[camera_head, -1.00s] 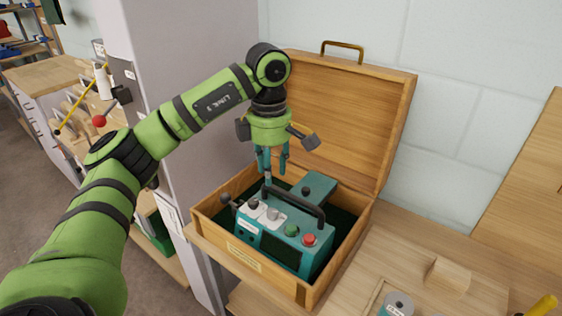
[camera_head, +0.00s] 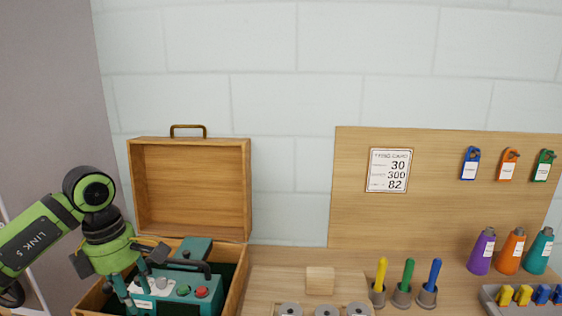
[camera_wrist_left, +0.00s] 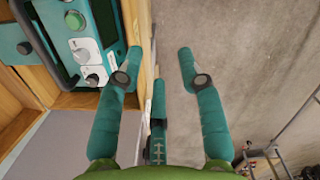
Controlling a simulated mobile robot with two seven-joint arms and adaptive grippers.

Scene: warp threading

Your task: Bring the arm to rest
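My left gripper (camera_head: 130,294) is at the lower left of the head view, in front of the open wooden case (camera_head: 190,185). In the left wrist view its teal fingers (camera_wrist_left: 160,72) are spread apart with nothing between them. The teal device (camera_head: 185,292) with knobs, buttons and a dark handle sits inside the case. It also shows at the upper left of the left wrist view (camera_wrist_left: 90,28), beside the fingers. The gripper overlaps the device's left end in the head view; I cannot tell whether they touch. My right gripper is in neither view.
A wooden board (camera_head: 430,215) with a number card (camera_head: 389,170) and coloured tags stands at the right. Coloured cones (camera_head: 513,252), upright handles (camera_head: 405,280), a wooden block (camera_head: 320,280) and grey discs (camera_head: 326,310) are on the bench. Floor (camera_wrist_left: 245,60) lies below the gripper.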

